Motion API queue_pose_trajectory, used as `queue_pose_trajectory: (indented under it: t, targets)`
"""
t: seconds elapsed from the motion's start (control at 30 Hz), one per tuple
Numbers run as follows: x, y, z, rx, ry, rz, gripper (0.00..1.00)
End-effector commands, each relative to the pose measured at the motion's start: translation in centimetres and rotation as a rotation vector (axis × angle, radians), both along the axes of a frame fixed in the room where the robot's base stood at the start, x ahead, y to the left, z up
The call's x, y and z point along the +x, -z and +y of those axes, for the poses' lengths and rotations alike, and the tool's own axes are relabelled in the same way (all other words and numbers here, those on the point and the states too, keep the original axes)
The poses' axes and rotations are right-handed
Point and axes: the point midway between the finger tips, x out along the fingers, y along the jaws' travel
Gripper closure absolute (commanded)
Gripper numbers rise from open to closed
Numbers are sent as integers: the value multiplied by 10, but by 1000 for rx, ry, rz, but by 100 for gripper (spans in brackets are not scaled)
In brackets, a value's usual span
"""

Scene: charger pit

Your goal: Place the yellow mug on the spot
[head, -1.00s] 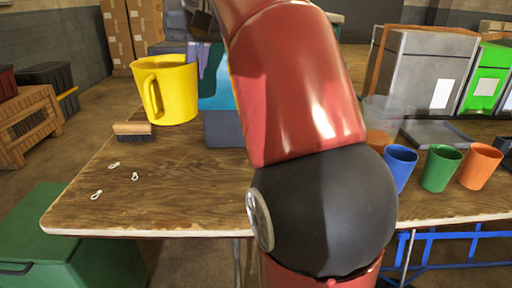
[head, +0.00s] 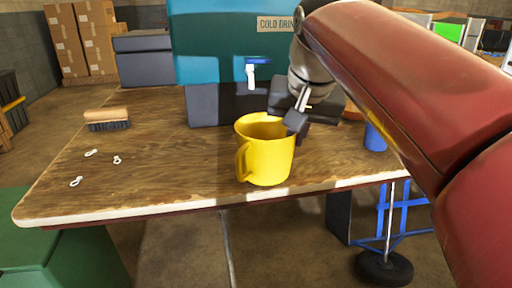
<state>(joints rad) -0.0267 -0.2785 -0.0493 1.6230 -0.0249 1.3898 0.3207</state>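The yellow mug (head: 268,160) is upright near the front edge of the wooden table, its handle to the left. My gripper (head: 297,121) comes down from the upper right to the mug's right rim and appears shut on it; the far finger is hidden. I cannot tell whether the mug's base touches the table or hangs just above it. No marked spot is clearly visible; the mug and my arm hide part of the tabletop.
A teal drink dispenser (head: 215,60) with a white-and-blue tap (head: 251,72) stands behind the mug. A brush (head: 107,118) and several small white clips (head: 117,160) lie left. A blue cup (head: 375,137) is partly behind my arm. The left tabletop is mostly clear.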

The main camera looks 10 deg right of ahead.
Motion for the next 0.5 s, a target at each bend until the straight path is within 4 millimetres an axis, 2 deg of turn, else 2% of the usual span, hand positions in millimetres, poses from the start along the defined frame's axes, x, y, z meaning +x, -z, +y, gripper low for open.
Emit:
queue_pose_trajectory:
  t: [0.07,0.17,0.5]
  targets:
    - [6,6,1,-4,4,0,100]
    - [26,5,1,-5,4,2,100]
    - [115,4,-5,-4,3,1,100]
